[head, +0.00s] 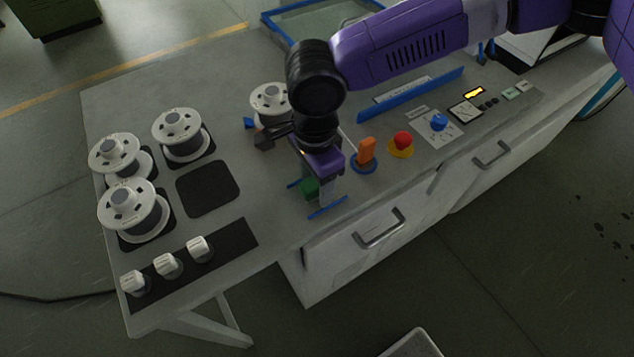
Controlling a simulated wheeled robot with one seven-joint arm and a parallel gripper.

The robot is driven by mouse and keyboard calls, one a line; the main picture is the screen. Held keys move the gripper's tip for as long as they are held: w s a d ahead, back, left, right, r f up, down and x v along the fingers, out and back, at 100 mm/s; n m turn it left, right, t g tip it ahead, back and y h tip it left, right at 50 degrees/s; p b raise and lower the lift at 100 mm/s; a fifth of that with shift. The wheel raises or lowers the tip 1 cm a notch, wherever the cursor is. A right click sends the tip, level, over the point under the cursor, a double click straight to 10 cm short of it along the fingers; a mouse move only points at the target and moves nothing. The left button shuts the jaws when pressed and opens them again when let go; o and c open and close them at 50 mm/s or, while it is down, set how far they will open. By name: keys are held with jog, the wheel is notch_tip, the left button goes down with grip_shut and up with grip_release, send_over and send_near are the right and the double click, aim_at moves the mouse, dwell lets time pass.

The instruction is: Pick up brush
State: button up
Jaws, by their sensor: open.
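No bristles can be made out.
The bench (262,205) holds several white spools at left, one partly behind my arm. White knobs (167,264) sit on a black strip at front left. A red button (403,139) and blue knob (438,121) are at right. An empty dark pad (208,188) lies left of my gripper.

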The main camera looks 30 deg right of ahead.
aim_at(315, 182)
grip_shut()
jog(key=shift+r, duration=0.1)
dwell(0.3)
notch_tip(315, 182, up, 20)
jog(key=b, duration=0.1)
dwell(0.3)
